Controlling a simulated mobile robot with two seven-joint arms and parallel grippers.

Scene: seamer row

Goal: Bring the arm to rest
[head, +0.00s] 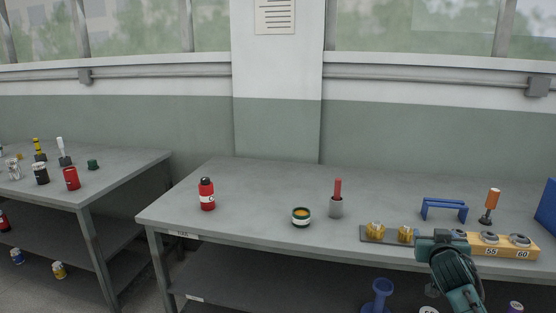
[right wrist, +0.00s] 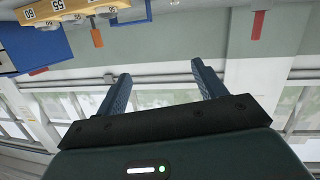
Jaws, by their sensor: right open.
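My right gripper (head: 440,240) is over the front edge of the middle workbench (head: 270,180), in front of the yellow numbered block. Its fingers are hidden by its own body in the head view. In the right wrist view the two fingers of the gripper (right wrist: 160,80) stand wide apart with nothing between them. That view is upside down and looks across the bench towards the wall and windows. My left gripper is not in view.
Close to my right gripper are the yellow block (head: 518,251), a grey plate with brass pieces (head: 405,234), a blue bridge-shaped stand (head: 444,203) and an orange-handled tool (head: 493,199). A red bottle (head: 207,194), a tin (head: 301,217) and a red-handled tool (head: 338,188) stand further left.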

